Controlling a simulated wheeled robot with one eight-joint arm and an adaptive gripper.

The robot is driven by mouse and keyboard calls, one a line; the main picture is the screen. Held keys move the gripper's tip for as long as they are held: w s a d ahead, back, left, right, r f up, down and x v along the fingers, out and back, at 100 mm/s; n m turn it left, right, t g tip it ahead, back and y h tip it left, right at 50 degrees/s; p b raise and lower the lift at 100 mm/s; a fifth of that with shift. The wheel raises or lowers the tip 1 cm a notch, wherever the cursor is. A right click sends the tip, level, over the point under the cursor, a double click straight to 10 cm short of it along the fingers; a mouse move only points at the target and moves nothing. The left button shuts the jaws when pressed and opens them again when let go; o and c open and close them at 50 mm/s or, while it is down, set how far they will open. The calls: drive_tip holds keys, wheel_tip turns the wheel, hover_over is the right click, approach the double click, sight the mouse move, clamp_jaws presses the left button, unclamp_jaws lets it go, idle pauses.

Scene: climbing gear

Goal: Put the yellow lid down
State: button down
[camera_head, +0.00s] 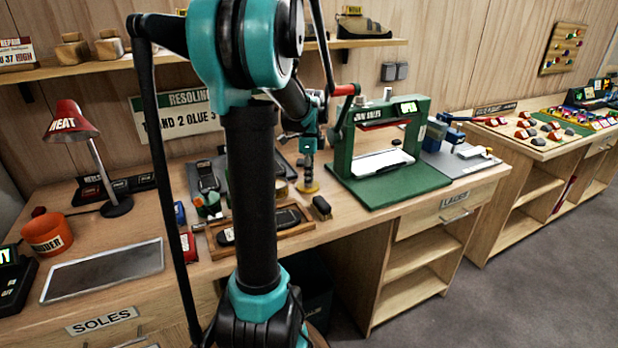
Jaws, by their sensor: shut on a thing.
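My gripper (308,168) points down over the workbench, left of the green press. It is shut on the yellow lid (306,189), a small round yellow disc under the fingertips. The lid is at or very close to the bench top; I cannot tell whether it touches the wood. The fingers are small in this view and partly merge with the lid.
The green press (427,180) stands right of my gripper. A dark brush-like block (321,207) lies just in front of the lid. A wooden tray (296,229) with a dark sole is nearer. A red lamp (72,122) and an orange pot (47,235) stand left.

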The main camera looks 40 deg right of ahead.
drive_tip(key=shift+f, duration=0.1)
drive_tip(key=c, duration=1.4)
unclamp_jaws()
drive_tip(key=shift+c, duration=0.2)
wheel_tip(320, 180, up, 12)
drive_tip(key=shift+s+a, duration=0.1)
